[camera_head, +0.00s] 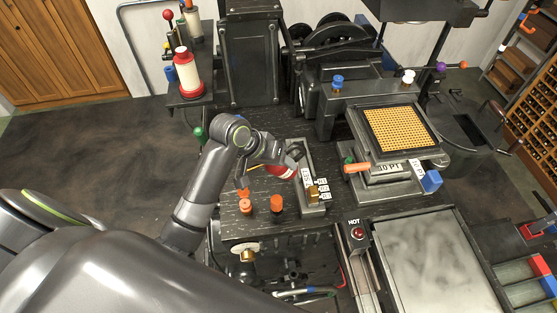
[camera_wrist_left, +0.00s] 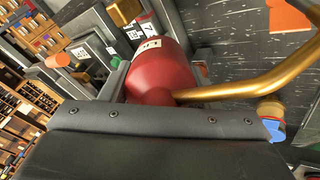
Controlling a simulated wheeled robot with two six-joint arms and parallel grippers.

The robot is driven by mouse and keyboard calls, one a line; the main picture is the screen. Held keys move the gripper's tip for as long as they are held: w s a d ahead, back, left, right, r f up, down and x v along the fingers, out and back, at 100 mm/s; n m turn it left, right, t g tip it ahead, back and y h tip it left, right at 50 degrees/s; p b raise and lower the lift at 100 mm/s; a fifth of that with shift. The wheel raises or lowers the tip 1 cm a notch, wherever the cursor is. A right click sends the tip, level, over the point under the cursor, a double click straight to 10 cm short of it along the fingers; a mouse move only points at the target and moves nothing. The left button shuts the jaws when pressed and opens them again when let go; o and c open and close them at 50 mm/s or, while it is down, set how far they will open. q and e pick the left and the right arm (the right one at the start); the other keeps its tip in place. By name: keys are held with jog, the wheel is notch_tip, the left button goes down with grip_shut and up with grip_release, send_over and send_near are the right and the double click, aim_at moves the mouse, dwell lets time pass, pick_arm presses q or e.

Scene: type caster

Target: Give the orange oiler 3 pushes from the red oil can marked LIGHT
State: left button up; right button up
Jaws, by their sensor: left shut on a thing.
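My left gripper (camera_head: 281,160) is shut on a red oil can (camera_head: 283,170), over the dark worktop. I cannot tell which is the orange oiler. My right gripper is out of view.
A metal rail with white tags (camera_head: 322,188) stands just right of the can. A blue-topped fitting (camera_head: 337,82) and a white-topped one (camera_head: 408,76) sit on the machine behind. A red and cream container (camera_head: 187,78) stands at the back left. A plate marked HOT is at the front.

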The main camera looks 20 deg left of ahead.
pick_arm(q)
jog(key=shift+f, duration=0.3)
jog(key=shift+s+f, duration=0.1)
jog(key=shift+f, duration=0.2)
jog(key=shift+f+b, duration=0.45)
jog(key=shift+f, duration=0.2)
notch_tip(320, 180, down, 2)
jog(key=shift+b, duration=0.3)
jog(key=shift+f, duration=0.75)
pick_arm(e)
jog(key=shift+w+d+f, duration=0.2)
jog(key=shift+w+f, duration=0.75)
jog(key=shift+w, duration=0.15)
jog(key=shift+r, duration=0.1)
